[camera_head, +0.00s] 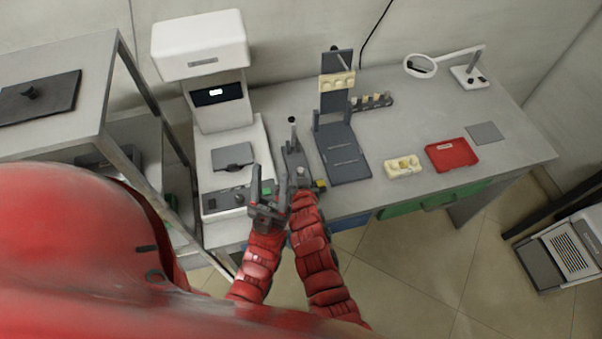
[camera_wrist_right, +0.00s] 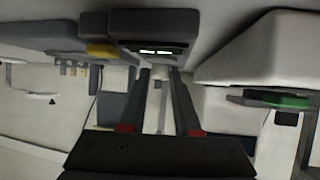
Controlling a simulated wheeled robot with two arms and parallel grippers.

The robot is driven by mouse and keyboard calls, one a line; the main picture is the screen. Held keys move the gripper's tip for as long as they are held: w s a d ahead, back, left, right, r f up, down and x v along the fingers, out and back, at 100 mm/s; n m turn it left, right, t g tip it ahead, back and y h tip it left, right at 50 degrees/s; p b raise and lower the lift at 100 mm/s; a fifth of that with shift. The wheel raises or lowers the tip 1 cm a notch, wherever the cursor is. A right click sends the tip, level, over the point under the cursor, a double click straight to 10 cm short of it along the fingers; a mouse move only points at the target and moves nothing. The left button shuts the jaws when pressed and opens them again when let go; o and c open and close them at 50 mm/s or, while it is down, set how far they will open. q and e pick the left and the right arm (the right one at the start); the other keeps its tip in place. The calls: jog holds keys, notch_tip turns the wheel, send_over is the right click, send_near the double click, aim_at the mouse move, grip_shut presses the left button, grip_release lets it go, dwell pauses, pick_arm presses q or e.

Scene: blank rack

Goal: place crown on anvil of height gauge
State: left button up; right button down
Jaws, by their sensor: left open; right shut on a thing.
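The height gauge (camera_head: 294,152) is a dark stand with a thin upright post, at the table's front edge in the head view. Its base (camera_wrist_right: 160,35) with a small green display fills the top middle of the right wrist view. The anvil cannot be told apart behind the fingertips. My left gripper (camera_head: 268,182) is open and empty, just left of the gauge and the right arm.
A white machine (camera_head: 221,130) stands left of the gauge. A dark stand (camera_head: 345,155) with a pale dental model (camera_head: 337,81) is to the right.

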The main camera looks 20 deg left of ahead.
jog(key=shift+f, duration=0.2)
jog(key=shift+f, duration=0.15)
jog(key=c, duration=0.6)
grip_release()
